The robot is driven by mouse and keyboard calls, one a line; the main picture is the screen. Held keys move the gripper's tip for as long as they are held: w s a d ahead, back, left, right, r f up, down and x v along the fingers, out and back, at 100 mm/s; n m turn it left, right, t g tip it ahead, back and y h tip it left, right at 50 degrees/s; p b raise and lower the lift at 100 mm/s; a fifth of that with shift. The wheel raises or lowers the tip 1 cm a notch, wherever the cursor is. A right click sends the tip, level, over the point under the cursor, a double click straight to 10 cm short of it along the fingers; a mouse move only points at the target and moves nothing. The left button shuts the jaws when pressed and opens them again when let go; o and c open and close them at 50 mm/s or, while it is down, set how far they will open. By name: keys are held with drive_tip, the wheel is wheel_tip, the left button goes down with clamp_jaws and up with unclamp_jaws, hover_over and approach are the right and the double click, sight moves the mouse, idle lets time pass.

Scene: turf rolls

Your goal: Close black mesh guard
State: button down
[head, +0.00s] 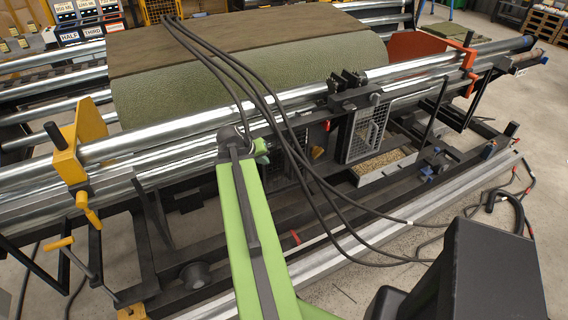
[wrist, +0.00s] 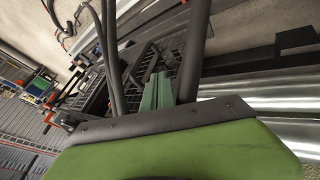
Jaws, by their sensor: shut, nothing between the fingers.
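A mesh panel in a dark frame (head: 366,133) stands below the steel rollers, right of the middle of the head view. A darker mesh section (head: 283,163) shows left of it, partly hidden by black hoses; I cannot tell for sure which one is the guard's moving door. Mesh also shows behind my fingers in the wrist view (wrist: 170,55). My gripper (head: 262,150), at the end of my green arm, is left of the framed panel, close to the darker mesh. Its green fingers in the wrist view (wrist: 158,90) are together and empty. Contact with the mesh cannot be told.
Black hoses (head: 290,130) loop across the machine beside my gripper. A green turf roll (head: 240,75) lies behind the steel rollers. A tray of grainy material (head: 383,163) sits below the framed panel. A yellow bracket (head: 75,145) stands at left.

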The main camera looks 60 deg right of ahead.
drive_tip(key=b, duration=0.9)
approach(284, 164)
drive_tip(key=f, duration=0.2)
drive_tip(key=a+f, duration=0.1)
drive_tip(key=f, duration=0.1)
drive_tip(key=shift+s+a, duration=0.1)
drive_tip(key=shift+s, duration=0.05)
drive_tip(key=s+d, duration=0.1)
drive_tip(key=s+d+p, duration=0.1)
drive_tip(key=s, duration=0.1)
drive_tip(key=shift+d+r, duration=0.35)
